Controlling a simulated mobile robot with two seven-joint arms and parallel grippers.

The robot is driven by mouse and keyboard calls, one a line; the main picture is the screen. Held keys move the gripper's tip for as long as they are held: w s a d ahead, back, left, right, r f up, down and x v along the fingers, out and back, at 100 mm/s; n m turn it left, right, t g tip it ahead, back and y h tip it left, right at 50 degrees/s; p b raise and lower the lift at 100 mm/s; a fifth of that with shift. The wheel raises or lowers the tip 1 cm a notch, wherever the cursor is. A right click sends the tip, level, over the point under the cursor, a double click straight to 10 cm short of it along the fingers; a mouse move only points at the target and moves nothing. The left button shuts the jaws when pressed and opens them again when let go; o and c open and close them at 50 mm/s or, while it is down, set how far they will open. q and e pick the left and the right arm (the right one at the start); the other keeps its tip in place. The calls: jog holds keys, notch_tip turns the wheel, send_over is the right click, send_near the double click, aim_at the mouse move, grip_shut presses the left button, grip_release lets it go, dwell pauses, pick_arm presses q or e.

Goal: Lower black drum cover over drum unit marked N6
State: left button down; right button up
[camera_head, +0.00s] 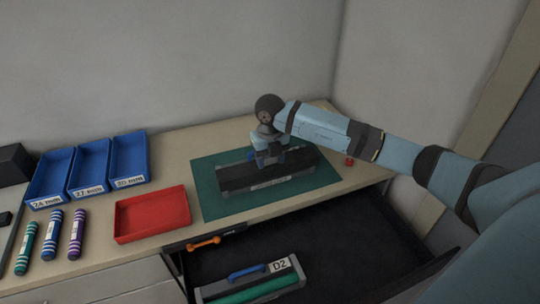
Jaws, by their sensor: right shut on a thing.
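The long black drum cover (238,181) is over a grey-edged unit on the green mat (212,206). A pale label strip (270,183) shows low on the unit's front, too small to read, so I cannot confirm N6. A bit of blue shows behind the gripper. My right gripper (270,159) points down at the middle of the cover and is shut on it; the grip itself is mostly hidden. I cannot tell whether the cover is fully seated. My left gripper is not in view.
The open dark drawer (340,250) below holds a drum unit marked D2 (250,281) with a blue handle. A red tray (152,215), blue labelled trays (90,165) and several toner tubes (52,234) stand left. A small red object (349,161) lies right of the mat.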

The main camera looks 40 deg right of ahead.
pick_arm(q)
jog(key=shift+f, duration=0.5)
pick_arm(e)
jog(key=shift+f, duration=0.55)
jog(key=o, duration=1)
jog(key=shift+r, duration=0.1)
pick_arm(q)
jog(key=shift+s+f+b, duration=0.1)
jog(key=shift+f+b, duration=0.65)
jog(key=shift+b, duration=0.2)
pick_arm(e)
notch_tip(320, 180, up, 14)
